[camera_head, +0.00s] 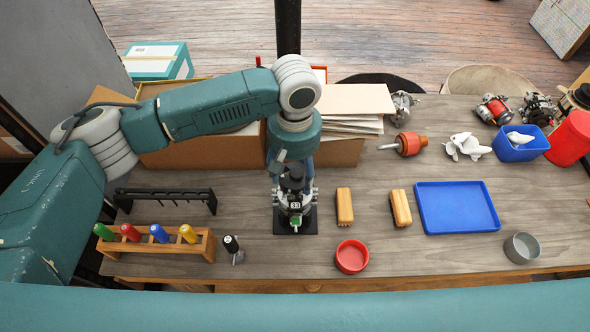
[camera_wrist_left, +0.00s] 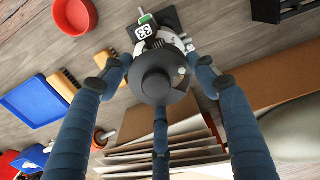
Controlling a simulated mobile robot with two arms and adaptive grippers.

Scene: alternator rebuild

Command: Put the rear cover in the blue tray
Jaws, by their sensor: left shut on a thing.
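My left gripper (camera_head: 293,182) points down over the black stand (camera_head: 283,226) at the middle of the table. In the left wrist view its fingers (camera_wrist_left: 157,78) close around a dark, rounded cover (camera_wrist_left: 154,84), which looks like the rear cover. Below the cover is a silver alternator body (camera_head: 295,206) with a tag marked 33. I cannot tell whether the cover touches the body. The blue tray (camera_head: 457,206) lies flat and empty to the right; part of it shows in the left wrist view (camera_wrist_left: 35,103). My right gripper is out of view.
Two wooden brushes (camera_head: 344,207) (camera_head: 400,208) lie between stand and tray. A red bowl (camera_head: 352,257) and a grey bowl (camera_head: 522,248) are near the front edge. A blue bin (camera_head: 520,145) holds white parts. A screwdriver rack (camera_head: 155,244) is at left.

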